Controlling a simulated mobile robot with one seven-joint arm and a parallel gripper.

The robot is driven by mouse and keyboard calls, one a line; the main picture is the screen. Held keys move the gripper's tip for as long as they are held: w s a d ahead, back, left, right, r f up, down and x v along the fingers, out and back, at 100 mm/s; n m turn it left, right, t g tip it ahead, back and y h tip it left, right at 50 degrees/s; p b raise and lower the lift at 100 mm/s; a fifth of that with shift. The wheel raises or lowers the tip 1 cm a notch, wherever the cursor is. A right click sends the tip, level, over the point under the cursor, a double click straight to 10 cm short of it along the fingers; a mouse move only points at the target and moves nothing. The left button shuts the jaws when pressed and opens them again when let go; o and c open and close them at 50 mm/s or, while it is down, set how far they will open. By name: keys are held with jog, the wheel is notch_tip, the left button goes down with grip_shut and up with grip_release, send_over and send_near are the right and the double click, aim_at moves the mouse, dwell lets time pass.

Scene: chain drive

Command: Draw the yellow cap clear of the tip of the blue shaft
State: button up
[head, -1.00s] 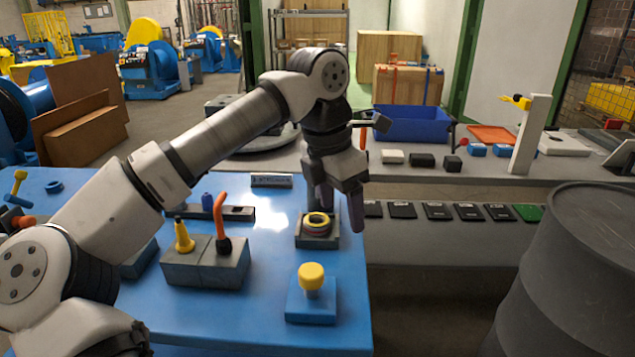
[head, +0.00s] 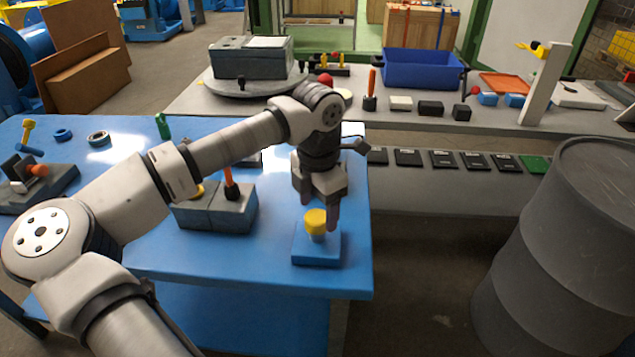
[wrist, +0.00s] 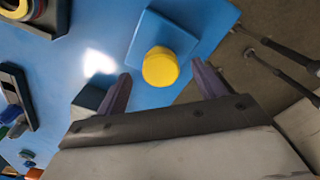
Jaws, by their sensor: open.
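The yellow cap (head: 315,219) stands upright on a short pale stub, the only part of the shaft that shows, above a square blue block (head: 303,257) near the table's front right corner. My gripper (head: 319,207) points down at the cap, open, with nothing held. In the wrist view the cap (wrist: 160,67) lies between the two spread fingertips (wrist: 161,71), with a gap on each side. The block (wrist: 172,35) is under it. The cap hides the shaft's tip. I cannot tell the exact height of the fingertips against the cap.
A grey block (head: 215,214) with an orange-red handle (head: 230,185) stands left of the cap on the blue table (head: 200,265). A dark drum (head: 565,245) stands on the floor at right. A grey bench (head: 420,190) runs behind. The table's front edge is close to the block.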

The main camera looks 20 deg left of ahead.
aim_at(318, 216)
jog(key=shift+f, duration=0.6)
jog(key=c, duration=1.1)
jog(key=shift+o, duration=0.2)
jog(key=shift+r+p, duration=2.15)
jog(key=shift+r, duration=2.05)
